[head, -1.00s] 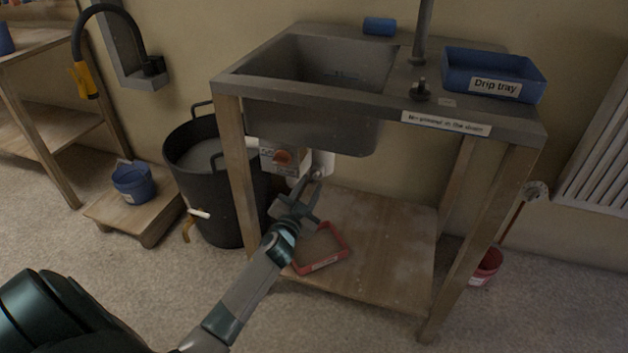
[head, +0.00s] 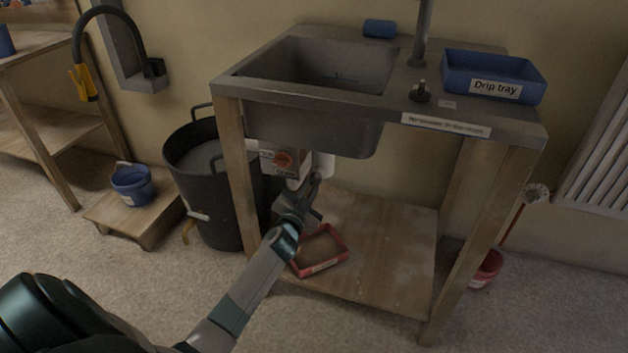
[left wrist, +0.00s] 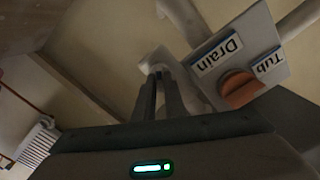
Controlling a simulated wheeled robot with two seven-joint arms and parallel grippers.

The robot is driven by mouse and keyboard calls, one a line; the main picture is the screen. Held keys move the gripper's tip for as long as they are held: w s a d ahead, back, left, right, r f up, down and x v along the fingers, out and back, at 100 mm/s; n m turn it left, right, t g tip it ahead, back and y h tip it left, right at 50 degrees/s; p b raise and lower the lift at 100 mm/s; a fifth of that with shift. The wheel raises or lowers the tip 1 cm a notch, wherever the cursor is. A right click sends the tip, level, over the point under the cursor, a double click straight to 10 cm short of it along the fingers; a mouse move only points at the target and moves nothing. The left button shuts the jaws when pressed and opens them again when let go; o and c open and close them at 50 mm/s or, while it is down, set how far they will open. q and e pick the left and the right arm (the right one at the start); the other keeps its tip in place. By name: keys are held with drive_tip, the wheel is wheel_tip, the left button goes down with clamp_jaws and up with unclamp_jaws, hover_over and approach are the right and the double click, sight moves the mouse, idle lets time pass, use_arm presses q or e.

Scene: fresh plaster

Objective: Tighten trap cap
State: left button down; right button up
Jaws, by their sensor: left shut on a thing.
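The white trap (head: 325,163) hangs under the sink basin, partly hidden behind my left gripper. My left gripper (head: 316,181) reaches up to its lower end from below. In the left wrist view, the fingers of the left gripper (left wrist: 161,78) are nearly together at a pale rounded piece, which seems to be the trap cap (left wrist: 151,64). The fingers hide part of it, and how tight it sits cannot be told. My right gripper is not in view.
Beside the trap is a valve plate with an orange knob (head: 284,160), labelled Drain and Tub in the left wrist view. A red open tray (head: 322,266) lies on the lower shelf (head: 390,250). A black tub (head: 205,205) stands left of the sink leg.

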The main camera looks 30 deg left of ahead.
use_arm(q)
drive_tip(key=m, duration=0.4)
drive_tip(key=shift+p, duration=0.35)
drive_tip(key=m, duration=0.3)
drive_tip(key=shift+m, duration=0.4)
drive_tip(key=m+p, duration=0.1)
drive_tip(key=m, duration=0.3)
drive_tip(key=shift+m, duration=0.3)
drive_tip(key=m, duration=0.3)
drive_tip(key=shift+p, duration=0.35)
